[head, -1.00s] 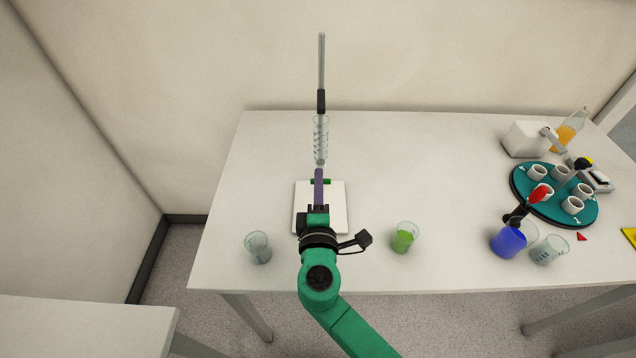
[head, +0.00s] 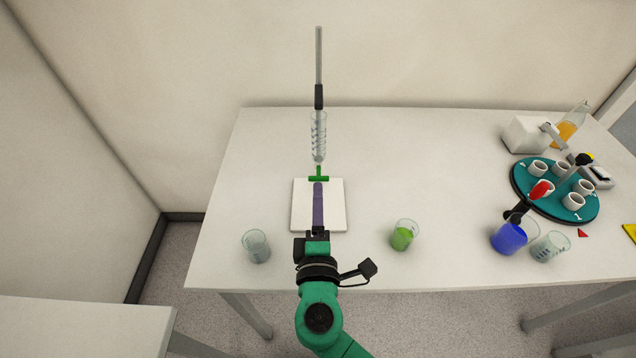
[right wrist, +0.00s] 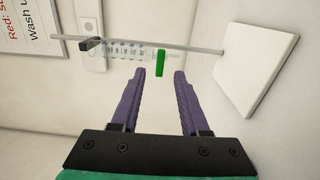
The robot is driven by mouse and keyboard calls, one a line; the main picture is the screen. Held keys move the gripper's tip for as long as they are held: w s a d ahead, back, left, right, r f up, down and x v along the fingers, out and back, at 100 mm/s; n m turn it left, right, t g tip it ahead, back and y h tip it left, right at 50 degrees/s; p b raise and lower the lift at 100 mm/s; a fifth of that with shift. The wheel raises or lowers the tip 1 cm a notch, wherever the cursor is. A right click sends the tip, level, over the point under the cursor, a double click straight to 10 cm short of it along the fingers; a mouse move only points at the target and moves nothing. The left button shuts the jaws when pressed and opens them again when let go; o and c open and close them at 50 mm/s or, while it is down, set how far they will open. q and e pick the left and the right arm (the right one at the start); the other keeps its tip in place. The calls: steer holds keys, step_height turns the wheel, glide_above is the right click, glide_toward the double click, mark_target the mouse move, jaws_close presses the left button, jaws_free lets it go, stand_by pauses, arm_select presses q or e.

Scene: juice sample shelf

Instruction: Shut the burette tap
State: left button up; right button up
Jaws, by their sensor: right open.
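The burette (head: 319,135) is a clear graduated tube clamped upright on a rod, above a white base plate (head: 334,215). Its green tap (head: 319,179) is at its lower end. In the right wrist view the tap handle (right wrist: 160,63) lies crosswise to the burette tube (right wrist: 125,50). My right gripper (head: 318,186) has purple fingers and is in front of the tap, over the plate. In the right wrist view the gripper (right wrist: 158,74) is open and empty, with the handle just beyond the gap between its fingertips. My left gripper is out of view.
A clear beaker (head: 256,246) stands left of the plate and a beaker of green liquid (head: 403,235) right of it. Further right are a blue-liquid beaker (head: 508,238), another beaker (head: 549,247) and a teal round tray (head: 547,208) with several white cups. The table's left back is clear.

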steer(key=s+b, duration=0.1)
steer(key=s, duration=0.7)
steer(key=shift+s, duration=0.25)
